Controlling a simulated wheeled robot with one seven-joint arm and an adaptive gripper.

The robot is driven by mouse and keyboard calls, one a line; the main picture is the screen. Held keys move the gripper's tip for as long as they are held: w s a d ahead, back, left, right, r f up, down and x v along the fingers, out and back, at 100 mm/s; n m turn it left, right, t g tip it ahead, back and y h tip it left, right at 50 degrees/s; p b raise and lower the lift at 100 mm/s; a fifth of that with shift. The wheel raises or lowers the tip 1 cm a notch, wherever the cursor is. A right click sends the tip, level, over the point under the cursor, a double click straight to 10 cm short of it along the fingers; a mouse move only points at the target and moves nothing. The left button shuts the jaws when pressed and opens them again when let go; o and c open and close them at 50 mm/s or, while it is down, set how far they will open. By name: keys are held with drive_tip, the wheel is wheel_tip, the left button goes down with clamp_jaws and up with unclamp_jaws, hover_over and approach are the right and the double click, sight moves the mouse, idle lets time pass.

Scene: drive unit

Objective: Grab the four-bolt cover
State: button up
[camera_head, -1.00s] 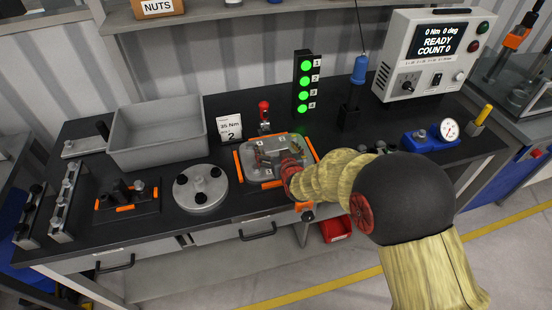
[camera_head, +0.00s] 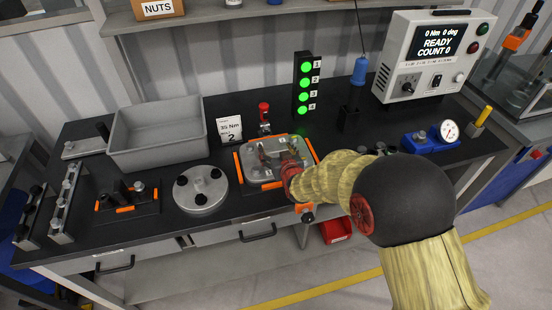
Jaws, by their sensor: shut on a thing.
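The four-bolt cover (camera_head: 252,171) is a grey, rounded plate with small number labels near its corners. It sits within an orange-edged fixture (camera_head: 238,163) at the middle of the bench. My gripper (camera_head: 274,156) reaches in from the right, with its fingers at the middle of the cover. It is shut on the cover, though my red wrist and yellowish arm hide part of the grip and the cover's right side. I cannot tell whether the cover is raised at all.
A round grey plate with black knobs (camera_head: 201,188) lies just left of the fixture. A grey bin (camera_head: 157,150) stands behind it. A red-topped tool (camera_head: 264,115), a "35 Nm" card (camera_head: 229,129) and a green-lit stack (camera_head: 305,85) stand behind the cover. A gauge block (camera_head: 430,138) is at right.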

drive_tip(key=c, duration=0.9)
drive_tip(key=shift+w+r, duration=0.2)
drive_tip(key=shift+r, duration=0.15)
